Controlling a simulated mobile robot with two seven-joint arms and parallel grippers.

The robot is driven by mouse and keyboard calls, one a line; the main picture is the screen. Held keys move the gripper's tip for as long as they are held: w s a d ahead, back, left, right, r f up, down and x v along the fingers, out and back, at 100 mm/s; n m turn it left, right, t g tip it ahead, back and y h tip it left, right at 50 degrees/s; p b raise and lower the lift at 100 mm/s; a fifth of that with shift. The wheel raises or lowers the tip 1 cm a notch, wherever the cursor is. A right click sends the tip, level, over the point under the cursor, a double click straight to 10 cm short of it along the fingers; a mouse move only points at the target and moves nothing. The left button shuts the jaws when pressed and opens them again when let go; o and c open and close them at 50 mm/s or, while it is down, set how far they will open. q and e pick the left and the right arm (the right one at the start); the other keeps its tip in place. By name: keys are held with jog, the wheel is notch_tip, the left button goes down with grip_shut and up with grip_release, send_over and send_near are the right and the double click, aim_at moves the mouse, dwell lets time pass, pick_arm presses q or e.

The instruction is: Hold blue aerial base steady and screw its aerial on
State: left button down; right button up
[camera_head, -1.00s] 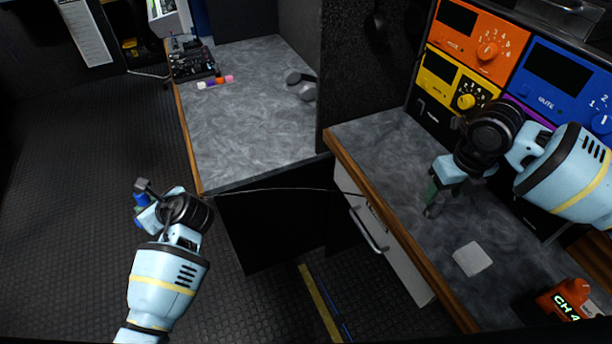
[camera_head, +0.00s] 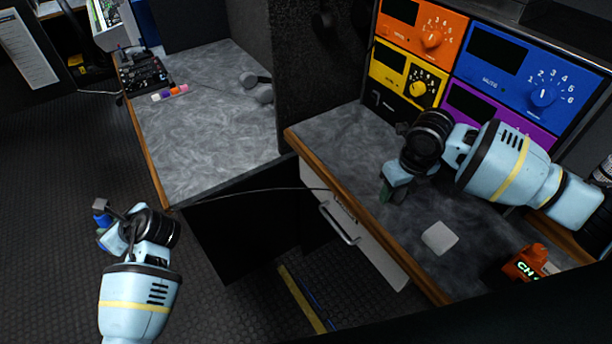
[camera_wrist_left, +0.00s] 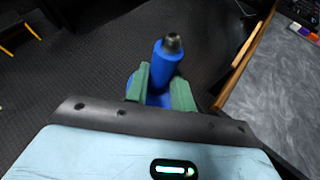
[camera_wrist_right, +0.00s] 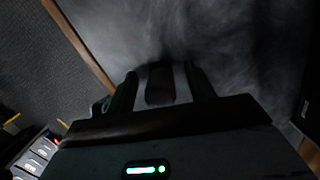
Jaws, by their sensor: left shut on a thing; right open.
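My left gripper (camera_head: 110,222) is shut on a blue aerial base (camera_wrist_left: 166,68), held over the floor left of the desks. In the left wrist view the base stands out between the green fingers, with a grey metal tip on top. My right gripper (camera_head: 387,192) is open, pointing down close over the right desk. In the right wrist view a dark, blocky thing (camera_wrist_right: 160,84) lies between its fingers; it is too dark to tell what it is. I cannot make out the blue base's aerial for sure.
The right desk (camera_head: 350,140) has a white pad (camera_head: 440,237) and an orange CH 4 unit (camera_head: 526,262). Coloured panels (camera_head: 480,70) stand behind it. The left desk (camera_head: 215,120) holds small coloured blocks (camera_head: 170,92) and grey dumbbell-like pieces (camera_head: 257,86). A thin dark line spans the gap between desks.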

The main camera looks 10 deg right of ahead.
pick_arm(q)
jog(key=shift+r, duration=0.1)
pick_arm(e)
jog(key=shift+r, duration=0.1)
jog(key=c, duration=1)
jog(key=shift+c, duration=0.2)
jog(key=shift+r, duration=0.6)
pick_arm(q)
jog(key=shift+f, duration=0.25)
pick_arm(e)
notch_tip(320, 180, up, 2)
jog(key=shift+r, duration=0.1)
pick_arm(q)
jog(key=shift+r, duration=0.15)
pick_arm(e)
jog(key=s+a+r, duration=0.1)
jog(key=s+a, duration=0.8)
jog(key=a, duration=0.4)
jog(key=shift+a+r, duration=0.15)
jog(key=shift+r, duration=0.1)
